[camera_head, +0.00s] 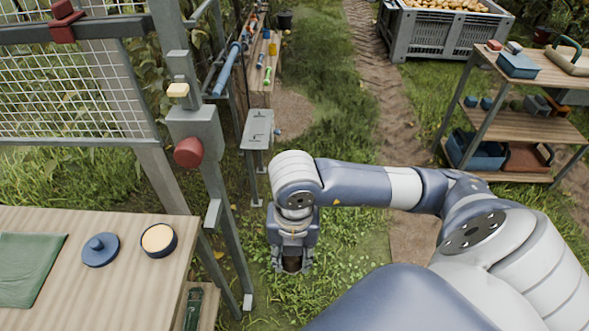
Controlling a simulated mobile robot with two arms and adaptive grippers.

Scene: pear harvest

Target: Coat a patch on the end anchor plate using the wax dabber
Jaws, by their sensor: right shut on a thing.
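My right gripper (292,262) points down over the grass, right of the trellis post. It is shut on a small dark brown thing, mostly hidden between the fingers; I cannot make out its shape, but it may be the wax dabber. An open round tin of pale yellow wax (158,239) stands near the right edge of the wooden table, with its blue knobbed lid (100,249) beside it. A grey flat plate (258,129) on a short post stands behind the gripper; I cannot tell whether it is the end anchor plate. My left gripper is out of view.
The wooden table (112,290) also bears a green cloth (27,268). A metal trellis post (221,205) with a dark red knob (189,152) rises beside it. A shelf (523,124) with bins stands at the right, and a grey crate (442,36) at the back. Grass around the gripper is open.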

